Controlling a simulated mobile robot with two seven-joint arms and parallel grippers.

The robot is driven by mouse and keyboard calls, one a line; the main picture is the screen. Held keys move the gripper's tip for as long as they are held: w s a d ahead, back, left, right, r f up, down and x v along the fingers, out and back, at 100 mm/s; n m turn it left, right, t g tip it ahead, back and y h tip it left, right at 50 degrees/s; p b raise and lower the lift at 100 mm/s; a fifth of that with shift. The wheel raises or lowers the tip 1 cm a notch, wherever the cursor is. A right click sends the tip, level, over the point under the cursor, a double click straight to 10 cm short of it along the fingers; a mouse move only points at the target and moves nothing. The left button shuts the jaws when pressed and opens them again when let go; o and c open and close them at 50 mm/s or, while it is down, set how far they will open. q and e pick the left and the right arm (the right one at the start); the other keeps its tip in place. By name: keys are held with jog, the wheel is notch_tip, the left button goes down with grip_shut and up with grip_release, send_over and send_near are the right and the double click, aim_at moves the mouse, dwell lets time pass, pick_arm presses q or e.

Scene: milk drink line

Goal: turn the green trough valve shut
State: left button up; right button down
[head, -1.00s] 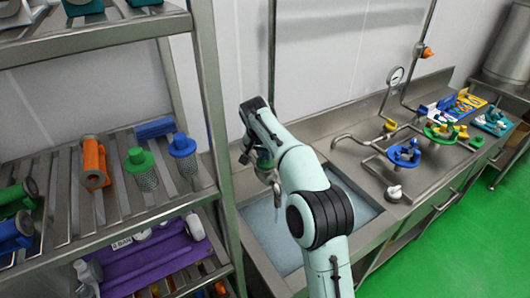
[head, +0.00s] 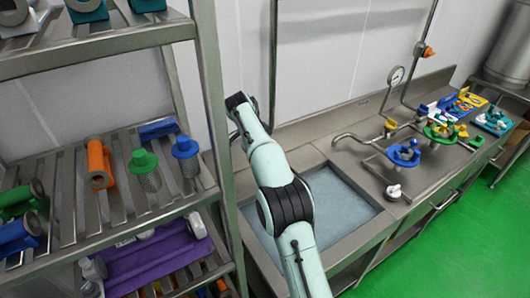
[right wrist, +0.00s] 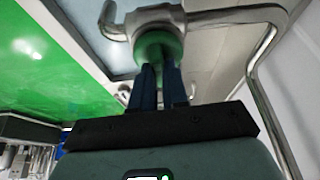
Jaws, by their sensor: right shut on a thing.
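In the right wrist view my right gripper (right wrist: 160,85) is shut on a round green valve knob (right wrist: 158,46). The two dark blue fingers reach the knob from below in the picture. The knob sits on a metal tap body (right wrist: 155,15) with a curved spout (right wrist: 112,24) to its left. In the head view my pale green right arm covers the valve and tap, and the gripper's fingers are hidden. The trough (head: 345,205) holds pale blue water and lies to the right of the arm. I see no left gripper.
A metal shelf rack (head: 214,120) stands close on the left, its post near my arm. The counter right of the trough carries another tap (head: 350,138) and blue valve parts (head: 403,153). A bent metal pipe (right wrist: 255,80) runs right of the gripper in the right wrist view.

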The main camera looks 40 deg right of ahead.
jog(key=shift+m, duration=0.3)
jog(key=c, duration=1.1)
grip_release()
jog(key=shift+c, duration=0.2)
